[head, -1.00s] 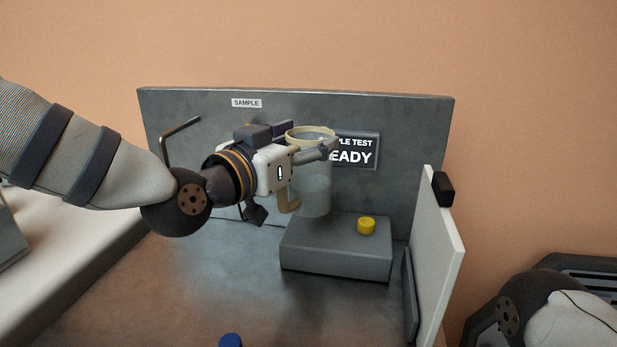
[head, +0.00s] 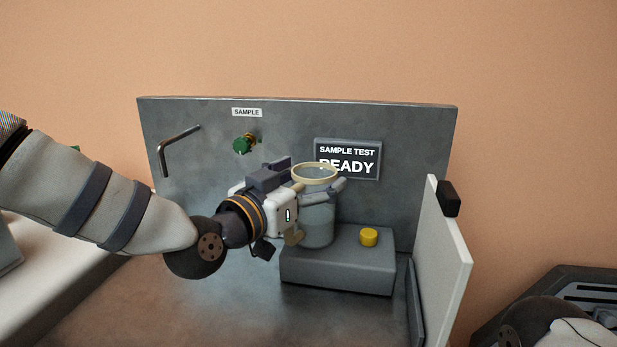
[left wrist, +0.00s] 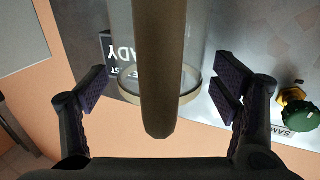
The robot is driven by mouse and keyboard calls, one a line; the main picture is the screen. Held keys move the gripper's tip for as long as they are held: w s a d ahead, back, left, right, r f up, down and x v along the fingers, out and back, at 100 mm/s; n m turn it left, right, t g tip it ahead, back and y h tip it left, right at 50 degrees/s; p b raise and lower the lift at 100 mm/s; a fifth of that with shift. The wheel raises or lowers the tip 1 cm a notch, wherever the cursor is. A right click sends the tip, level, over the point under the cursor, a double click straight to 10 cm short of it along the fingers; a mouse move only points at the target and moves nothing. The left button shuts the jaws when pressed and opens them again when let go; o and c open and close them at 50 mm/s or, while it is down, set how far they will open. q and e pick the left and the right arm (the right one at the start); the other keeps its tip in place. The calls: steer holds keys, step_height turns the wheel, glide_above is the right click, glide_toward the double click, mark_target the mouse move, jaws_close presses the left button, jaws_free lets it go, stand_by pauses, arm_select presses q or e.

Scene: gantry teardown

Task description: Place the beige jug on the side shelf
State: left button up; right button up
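The beige jug (head: 318,222), a clear body with a beige rim and handle, is upright at the grey block (head: 340,272) and appears to stand on it. My left gripper (head: 310,178) has its fingers on either side of the jug, just below the rim. In the left wrist view the jug's handle (left wrist: 160,65) runs down the middle, with visible gaps between the jug and both finger pads. The left gripper is open. My right gripper is out of view. No thing is labelled as the side shelf; a pale surface (head: 70,290) lies at the left.
A yellow button (head: 369,237) sits on the block. A grey back panel (head: 410,150) carries a green valve (head: 243,144), a bent rod (head: 178,137) and a READY screen (head: 348,160). A white upright panel (head: 440,280) bounds the right side. The grey floor at front left is clear.

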arm_select(q)
steer(key=shift+r, duration=0.25)
steer(key=p+v, duration=0.1)
steer(key=v, duration=1.1)
steer(key=shift+f, duration=0.1)
